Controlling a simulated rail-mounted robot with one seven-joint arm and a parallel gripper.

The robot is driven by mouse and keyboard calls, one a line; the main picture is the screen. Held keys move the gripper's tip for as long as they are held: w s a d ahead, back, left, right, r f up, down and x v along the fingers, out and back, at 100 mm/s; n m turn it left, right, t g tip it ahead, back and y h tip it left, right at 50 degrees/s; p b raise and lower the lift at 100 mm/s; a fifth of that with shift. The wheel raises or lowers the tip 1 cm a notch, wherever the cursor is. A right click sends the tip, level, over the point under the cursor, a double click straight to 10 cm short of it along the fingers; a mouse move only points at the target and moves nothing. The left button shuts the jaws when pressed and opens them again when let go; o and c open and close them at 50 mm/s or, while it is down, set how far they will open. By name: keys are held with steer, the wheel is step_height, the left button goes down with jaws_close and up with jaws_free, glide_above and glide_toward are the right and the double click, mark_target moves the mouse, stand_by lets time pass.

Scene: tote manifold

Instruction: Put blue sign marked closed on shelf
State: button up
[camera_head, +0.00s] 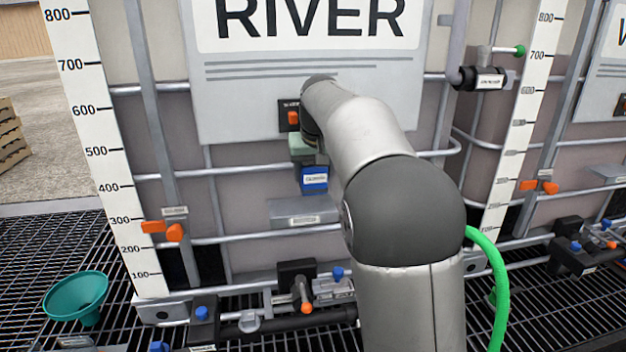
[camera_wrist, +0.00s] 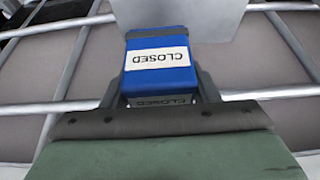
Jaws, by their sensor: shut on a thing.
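The blue sign (camera_head: 314,181) with a white label is held below my gripper (camera_head: 312,164), in front of the tank cage. In the wrist view the sign (camera_wrist: 150,48) reads CLOSED upside down, between the two dark fingers of my gripper (camera_wrist: 160,88). The gripper is shut on it. A small grey shelf (camera_head: 290,213) with a label on its front is on the cage just below the sign in the head view. A pale grey flat surface (camera_wrist: 185,14) lies beyond the sign in the wrist view, probably this shelf. A gap between sign and shelf shows in the head view.
Cage bars (camera_head: 240,170) run behind the sign. A pipe with valves (camera_head: 298,286) lies below the shelf. A teal funnel (camera_head: 76,294) stands on the grating at left. A green hose (camera_head: 496,280) hangs right of my arm. A second shelf (camera_head: 606,171) is at right.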

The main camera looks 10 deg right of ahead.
mark_target(313, 182)
steer(key=shift+f, duration=1.55)
steer(key=shift+f, duration=0.15)
steer(key=o, duration=1)
steer(key=shift+r, duration=0.35)
steer(key=b+v, duration=0.1)
steer(key=v, duration=1.1)
steer(key=s+a+f+g, duration=0.1)
steer(key=s+f, duration=0.8)
steer(key=s, duration=0.2)
steer(key=s+a+f+g, duration=0.1)
steer(key=s+f, duration=0.7)
steer(key=s, duration=0.3)
steer(key=s+f+g, duration=0.1)
steer(key=s+f, duration=0.8)
steer(key=s, duration=0.2)
steer(key=shift+s+a+f+g, duration=0.25)
steer(key=shift+a+f+g, duration=0.05)
steer(key=shift+a, duration=0.1)
